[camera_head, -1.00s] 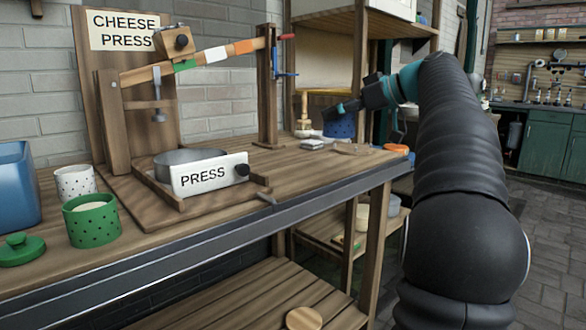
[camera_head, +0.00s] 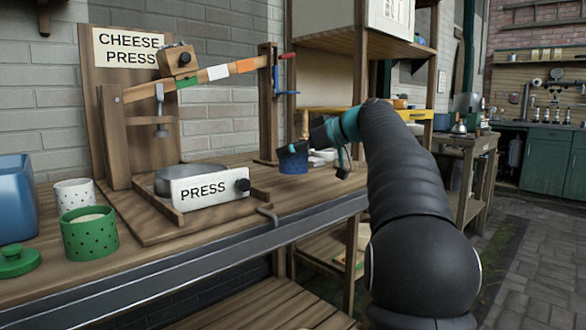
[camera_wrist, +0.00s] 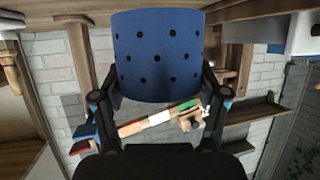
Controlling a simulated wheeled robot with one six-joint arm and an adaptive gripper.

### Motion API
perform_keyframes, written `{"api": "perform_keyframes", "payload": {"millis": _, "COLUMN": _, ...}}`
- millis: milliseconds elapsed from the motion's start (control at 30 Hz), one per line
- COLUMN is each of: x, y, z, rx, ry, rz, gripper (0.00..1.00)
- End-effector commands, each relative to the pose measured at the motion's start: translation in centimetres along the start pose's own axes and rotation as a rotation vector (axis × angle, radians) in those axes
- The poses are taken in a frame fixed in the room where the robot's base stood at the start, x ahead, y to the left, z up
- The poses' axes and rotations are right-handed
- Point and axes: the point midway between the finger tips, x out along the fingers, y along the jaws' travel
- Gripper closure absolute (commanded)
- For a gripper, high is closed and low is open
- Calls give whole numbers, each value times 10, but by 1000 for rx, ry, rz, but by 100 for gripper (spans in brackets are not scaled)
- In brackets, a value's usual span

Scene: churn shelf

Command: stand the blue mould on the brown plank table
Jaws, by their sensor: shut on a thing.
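The blue mould (camera_head: 293,160) is a dark blue cup with small dark holes. In the head view it is over the brown plank table (camera_head: 312,192), right of the cheese press. My gripper (camera_head: 306,146) reaches it from the right and is shut on it. In the wrist view the blue mould (camera_wrist: 158,50) fills the upper middle, with one finger of my gripper (camera_wrist: 160,95) on each side. I cannot tell whether its base touches the planks.
The cheese press (camera_head: 130,150) with its metal hoop and PRESS sign (camera_head: 205,188) stands left of the mould. A green pot (camera_head: 89,233), a white cup (camera_head: 74,196) and a blue bin (camera_head: 15,200) are at the far left. A wooden shelf unit (camera_head: 330,42) rises behind. Bare planks lie in front of the mould.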

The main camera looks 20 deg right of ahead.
Motion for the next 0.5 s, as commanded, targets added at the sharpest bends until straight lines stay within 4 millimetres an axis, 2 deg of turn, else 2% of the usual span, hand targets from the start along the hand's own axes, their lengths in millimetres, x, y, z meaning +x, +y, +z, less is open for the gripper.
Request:
{"api": "perform_keyframes", "payload": {"millis": 300, "x": 15, "y": 0, "z": 35, "rx": 1, "ry": -1, "rz": 1, "gripper": 61}}
{"api": "perform_keyframes", "payload": {"millis": 500, "x": 16, "y": 0, "z": 37, "rx": 0, "ry": 0, "rz": 2, "gripper": 61}}
